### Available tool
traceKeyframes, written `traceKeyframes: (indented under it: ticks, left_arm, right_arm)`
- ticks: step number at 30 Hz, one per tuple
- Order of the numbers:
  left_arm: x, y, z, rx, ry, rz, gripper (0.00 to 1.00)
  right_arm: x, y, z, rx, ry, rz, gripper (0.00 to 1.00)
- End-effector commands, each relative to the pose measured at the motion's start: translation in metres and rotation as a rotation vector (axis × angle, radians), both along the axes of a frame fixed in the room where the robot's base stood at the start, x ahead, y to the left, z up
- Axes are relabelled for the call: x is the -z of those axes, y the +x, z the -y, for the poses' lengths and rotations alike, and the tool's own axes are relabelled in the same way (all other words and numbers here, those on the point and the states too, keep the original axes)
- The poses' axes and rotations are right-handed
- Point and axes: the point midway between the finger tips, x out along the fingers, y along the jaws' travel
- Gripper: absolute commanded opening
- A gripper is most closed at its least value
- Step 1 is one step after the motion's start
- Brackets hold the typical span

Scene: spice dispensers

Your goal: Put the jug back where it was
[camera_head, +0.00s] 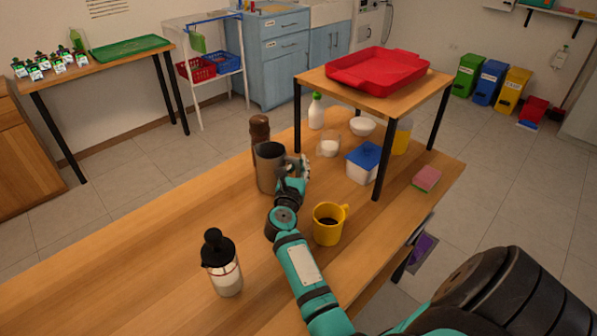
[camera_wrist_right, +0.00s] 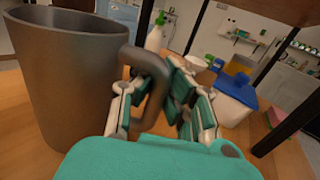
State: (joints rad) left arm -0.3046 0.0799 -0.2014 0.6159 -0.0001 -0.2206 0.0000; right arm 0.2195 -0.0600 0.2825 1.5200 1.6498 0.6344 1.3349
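The jug is a tall dark grey metallic vessel (camera_head: 268,168) with a loop handle, upright at the middle of the wooden table. In the right wrist view the jug (camera_wrist_right: 70,85) fills the left side. My right gripper (camera_head: 292,172) is at the handle side of the jug. In the wrist view its fingers (camera_wrist_right: 155,90) lie on both sides of the handle and appear shut on it. The jug's base looks at or very near the tabletop; any small gap is hidden. My left gripper is not in view.
A brown grinder (camera_head: 260,132) stands right behind the jug. A yellow mug (camera_head: 328,224) and a black-topped jar (camera_head: 222,265) are nearer. A blue-lidded box (camera_head: 363,163), white bowl (camera_head: 362,126) and white bottle (camera_head: 316,112) stand by the red tray's (camera_head: 378,72) raised shelf. The table's left is clear.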

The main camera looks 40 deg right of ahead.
Motion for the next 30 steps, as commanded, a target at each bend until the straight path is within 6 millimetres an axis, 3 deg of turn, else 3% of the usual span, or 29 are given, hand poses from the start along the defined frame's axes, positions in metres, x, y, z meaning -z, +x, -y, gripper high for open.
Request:
traceKeyframes:
  ticks: [3, 14, 21, 30]
  left_arm:
    - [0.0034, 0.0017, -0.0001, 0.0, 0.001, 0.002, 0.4]
    - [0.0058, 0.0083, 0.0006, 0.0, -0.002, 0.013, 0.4]
    - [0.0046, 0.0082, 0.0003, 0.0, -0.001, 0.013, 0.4]
    - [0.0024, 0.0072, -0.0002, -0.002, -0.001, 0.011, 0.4]
  right_arm:
    - [0.0093, 0.0002, 0.0005, 0.0, -0.003, 0.004, 0.0]
    - [0.0131, 0.0002, 0.0002, 0.0, -0.001, 0.006, 0.0]
    - [0.014, -0.0002, 0.0002, 0.0, -0.001, 0.001, 0.29]
    - [0.0115, -0.0003, 0.0002, 0.0, -0.001, 0.001, 0.29]
